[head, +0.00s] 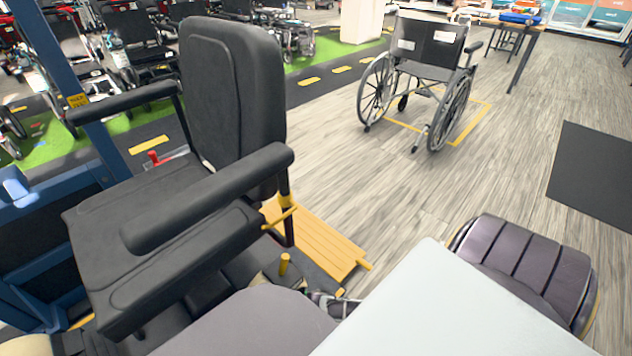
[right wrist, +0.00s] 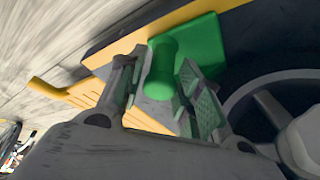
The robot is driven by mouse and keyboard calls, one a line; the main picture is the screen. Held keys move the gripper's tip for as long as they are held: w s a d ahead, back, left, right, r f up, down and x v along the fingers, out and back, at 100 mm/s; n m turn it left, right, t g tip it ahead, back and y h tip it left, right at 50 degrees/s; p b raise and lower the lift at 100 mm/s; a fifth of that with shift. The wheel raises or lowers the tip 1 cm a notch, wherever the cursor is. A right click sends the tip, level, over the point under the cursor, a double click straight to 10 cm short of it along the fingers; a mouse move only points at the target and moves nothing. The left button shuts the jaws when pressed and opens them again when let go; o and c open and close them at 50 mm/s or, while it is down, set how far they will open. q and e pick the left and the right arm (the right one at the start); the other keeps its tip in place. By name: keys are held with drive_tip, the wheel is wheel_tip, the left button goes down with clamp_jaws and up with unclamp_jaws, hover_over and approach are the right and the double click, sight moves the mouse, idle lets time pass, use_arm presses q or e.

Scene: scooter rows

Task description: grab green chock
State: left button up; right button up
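The green chock (right wrist: 208,45) shows in the right wrist view as a green block with a round green post (right wrist: 161,68) standing out toward me. It sits by a yellow-edged dark board and beside a wheel. My right gripper (right wrist: 160,85) has its two fingers on either side of the post. The fingers are apart, with a small gap on the left side, and no firm grip shows. In the head view only a bit of my right gripper (head: 335,303) shows, beyond my arm. The green chock is hidden there. My left gripper is not in view.
A scooter seat with armrests (head: 232,90) stands close at the left. A yellow slatted ramp (head: 318,240) lies beside it. A wheel (right wrist: 270,100) is just right of the gripper. A wheelchair (head: 425,75) stands farther back on open wood floor; a dark mat (head: 595,172) lies right.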

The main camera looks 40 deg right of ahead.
clamp_jaws()
drive_tip(key=shift+d, duration=0.15)
